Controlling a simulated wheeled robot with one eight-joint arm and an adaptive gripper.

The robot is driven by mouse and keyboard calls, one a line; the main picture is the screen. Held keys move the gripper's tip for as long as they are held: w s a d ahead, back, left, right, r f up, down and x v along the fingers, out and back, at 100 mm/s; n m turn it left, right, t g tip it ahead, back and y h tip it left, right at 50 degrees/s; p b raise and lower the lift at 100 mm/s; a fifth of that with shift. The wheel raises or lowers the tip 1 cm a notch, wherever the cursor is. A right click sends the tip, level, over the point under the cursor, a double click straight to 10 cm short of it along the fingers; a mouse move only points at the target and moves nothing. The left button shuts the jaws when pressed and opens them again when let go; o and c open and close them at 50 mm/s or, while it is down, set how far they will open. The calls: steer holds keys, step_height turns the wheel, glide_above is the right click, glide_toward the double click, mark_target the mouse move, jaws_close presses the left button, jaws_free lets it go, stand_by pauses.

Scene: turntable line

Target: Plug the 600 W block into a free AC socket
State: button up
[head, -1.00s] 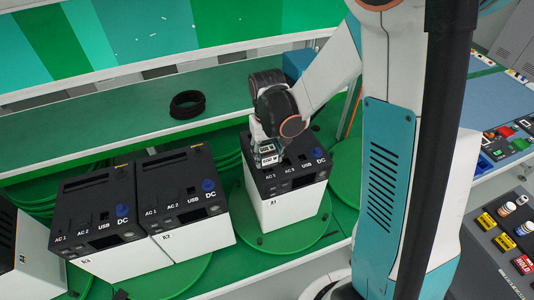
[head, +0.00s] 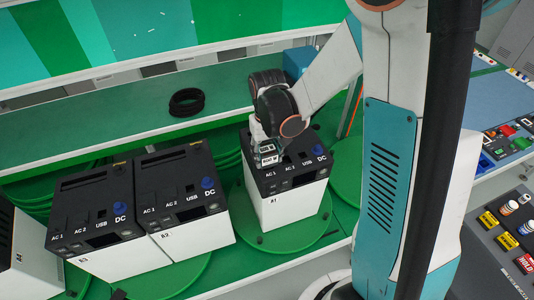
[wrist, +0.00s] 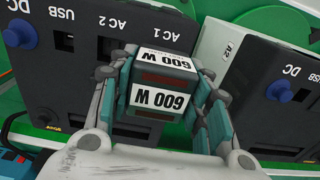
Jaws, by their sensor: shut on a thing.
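The 600 W block (head: 268,158), dark with white labels, is held over the top of the white-and-black unit A1 (head: 290,205). My gripper (head: 266,143) is shut on it. In the wrist view the block (wrist: 160,82) sits between my fingers (wrist: 163,105), close to the AC 1 label of unit A1 (wrist: 75,75). An open AC 2 socket (wrist: 105,46) shows beside it. The block and fingers hide the AC 1 socket area. I cannot tell whether the block touches the unit.
Unit A2 (head: 185,203) and another similar unit (head: 97,222) stand to the left. Unit A1 stands on a green turntable (head: 250,238). A black coil (head: 187,103) lies on the back shelf. A grey panel with coloured blocks (head: 505,235) is at the right.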

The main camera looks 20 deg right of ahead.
steer(key=shift+f+b, duration=0.7)
steer(key=o, duration=1.6)
steer(key=shift+c, duration=0.2)
step_height(320, 180, up, 12)
steer(key=shift+r, duration=0.1)
steer(key=s+f+t+b, duration=0.3)
steer(key=s+f+b, duration=0.4)
steer(key=f+b, duration=0.4)
steer(key=s+f+t+b, duration=0.4)
steer(key=s+f+b, duration=0.3)
steer(key=b, duration=1.1)
step_height(320, 180, down, 5)
steer(key=shift+s+r+b, duration=0.15)
steer(key=shift+s+b, duration=0.25)
